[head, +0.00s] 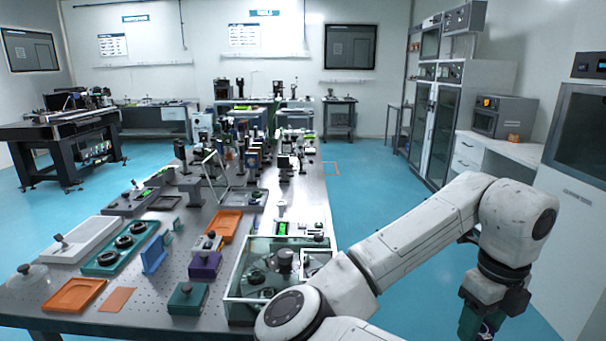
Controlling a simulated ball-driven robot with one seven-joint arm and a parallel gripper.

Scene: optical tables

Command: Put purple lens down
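My gripper (484,322) hangs low at the right, over the blue floor to the right of the long table, and the bottom edge of the picture cuts it off. A dark teal part and a small purple and white patch (487,329) show at its lower end. I cannot tell whether this patch is the purple lens or part of the gripper, nor whether the fingers are shut. A purple block (205,266) with a grey top stands on the table among the front items, well left of my gripper.
The long perforated optical table (140,325) holds an orange tray (74,295), a teal block (187,298), a green tray with dark rings (120,249), a blue plate (154,255) and a clear case (240,300). Cabinets and a counter (505,150) line the right wall. Blue floor lies between.

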